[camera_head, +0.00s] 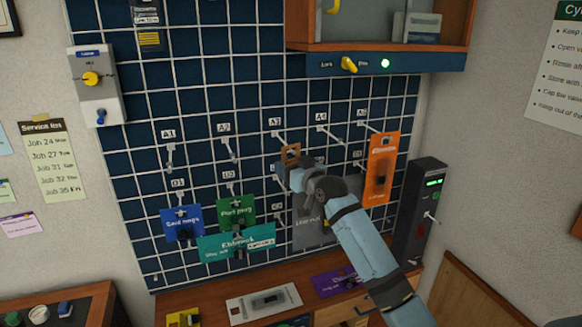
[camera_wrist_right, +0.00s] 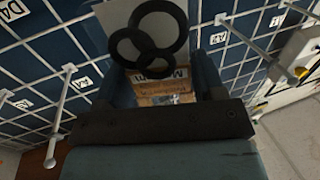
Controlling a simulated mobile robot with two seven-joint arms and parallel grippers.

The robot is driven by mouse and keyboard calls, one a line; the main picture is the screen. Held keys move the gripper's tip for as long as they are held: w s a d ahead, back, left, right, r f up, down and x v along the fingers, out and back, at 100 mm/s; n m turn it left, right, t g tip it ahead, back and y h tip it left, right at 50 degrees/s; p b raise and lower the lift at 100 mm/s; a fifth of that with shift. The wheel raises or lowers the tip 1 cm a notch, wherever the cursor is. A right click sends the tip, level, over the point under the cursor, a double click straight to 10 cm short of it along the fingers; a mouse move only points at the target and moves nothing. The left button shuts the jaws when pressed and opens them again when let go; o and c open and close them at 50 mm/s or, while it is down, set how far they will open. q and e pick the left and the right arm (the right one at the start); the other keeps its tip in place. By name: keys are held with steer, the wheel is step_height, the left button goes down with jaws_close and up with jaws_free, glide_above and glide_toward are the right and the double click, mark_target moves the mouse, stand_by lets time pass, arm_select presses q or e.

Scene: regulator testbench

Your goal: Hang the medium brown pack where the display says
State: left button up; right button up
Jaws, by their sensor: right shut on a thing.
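My right gripper (camera_head: 291,168) is at the pegboard, just below the A3 label, with its arm reaching in from the lower right. It is shut on a small brown pack (camera_head: 290,152), whose top shows above the fingers. In the right wrist view, the brown pack (camera_wrist_right: 165,88) sits between the fingers with a partly readable label beginning with M. The A3 peg (camera_head: 283,141) is close to the pack; I cannot tell whether they touch. A black unit with a lit green display (camera_head: 434,182) stands at the right; its text is too small to read. My left gripper is out of view.
Blue (camera_head: 181,223), green (camera_head: 235,210), teal (camera_head: 218,245) and orange (camera_head: 381,168) packs hang on the blue grid board (camera_head: 150,190). A grey pack (camera_head: 310,232) is partly behind my arm. A cabinet (camera_head: 372,50) overhangs the upper right. The A1 and A2 pegs look empty.

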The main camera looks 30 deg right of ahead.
steer(key=o, duration=1)
steer(key=shift+o, duration=0.2)
steer(key=s+b, duration=0.3)
steer(key=s, duration=1)
steer(key=s+a+f+n+g+y, duration=0.15)
steer(key=s+a+f, duration=0.3)
steer(key=f, duration=0.65)
steer(key=s+a+f+g, duration=0.25)
steer(key=a+f, duration=0.25)
steer(key=f, duration=0.6)
steer(key=s+a+f+g, duration=0.1)
steer(key=s+a+f, duration=0.6)
steer(key=s+f, duration=0.2)
steer(key=s+a+f+n+g+y+p, duration=0.1)
steer(key=s+a+f+g, duration=0.1)
steer(key=s+a+f, duration=0.5)
steer(key=s+f, duration=0.2)
steer(key=s, duration=0.2)
steer(key=shift+a+f, duration=0.2)
steer(key=shift+a, duration=0.1)
